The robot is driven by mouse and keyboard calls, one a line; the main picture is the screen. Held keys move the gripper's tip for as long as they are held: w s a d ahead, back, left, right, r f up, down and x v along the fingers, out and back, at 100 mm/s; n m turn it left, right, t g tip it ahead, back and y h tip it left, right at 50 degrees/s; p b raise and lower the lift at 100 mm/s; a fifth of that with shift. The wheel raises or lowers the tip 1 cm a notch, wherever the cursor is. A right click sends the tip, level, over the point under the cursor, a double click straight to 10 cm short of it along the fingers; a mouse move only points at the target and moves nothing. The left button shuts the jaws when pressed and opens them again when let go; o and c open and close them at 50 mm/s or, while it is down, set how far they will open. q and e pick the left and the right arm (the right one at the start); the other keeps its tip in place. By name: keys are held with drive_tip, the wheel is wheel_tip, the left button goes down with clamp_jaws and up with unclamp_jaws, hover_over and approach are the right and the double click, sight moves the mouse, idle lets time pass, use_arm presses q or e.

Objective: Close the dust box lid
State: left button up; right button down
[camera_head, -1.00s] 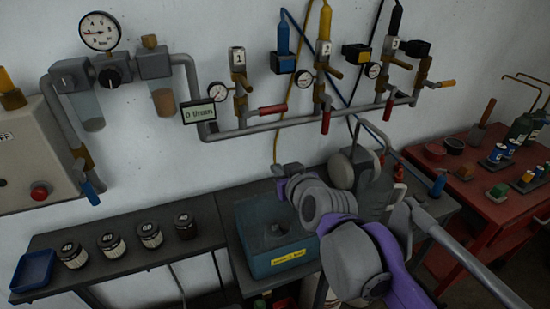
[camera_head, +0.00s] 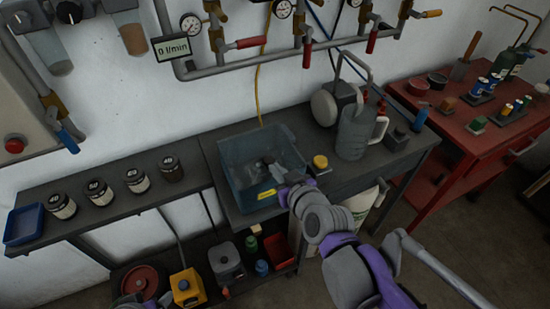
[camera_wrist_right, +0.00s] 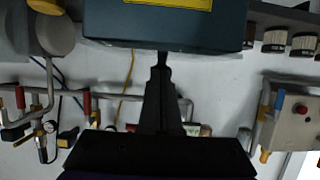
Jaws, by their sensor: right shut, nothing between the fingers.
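The blue dust box (camera_head: 236,192) stands on the dark bench, with a yellow label on its front. Its upper part looks see-through, and a grey shape shows inside. I cannot clearly make out the lid or how far it stands open. My right gripper (camera_head: 286,192) is at the box's front right corner, its fingers small and partly lost against the box. In the right wrist view my right gripper (camera_wrist_right: 162,56) is shut and empty, its tips close to the lower pictured edge of the box (camera_wrist_right: 165,32); contact is unclear.
A yellow knob (camera_head: 320,162) and a grey jug (camera_head: 355,135) stand right of the box. Several jars (camera_head: 137,181) and a blue tray (camera_head: 24,225) are on the left shelf. Pipes with red-handled valves (camera_head: 245,43) run along the wall. A red table (camera_head: 455,160) is at right.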

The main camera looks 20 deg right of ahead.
use_arm(q)
drive_tip(key=shift+s+f, duration=0.1)
drive_tip(key=shift+f, duration=0.25)
use_arm(e)
drive_tip(key=shift+s+f, duration=0.1)
drive_tip(key=shift+f, duration=0.8)
use_arm(q)
drive_tip(key=shift+f, duration=0.1)
use_arm(e)
drive_tip(key=shift+f, duration=0.1)
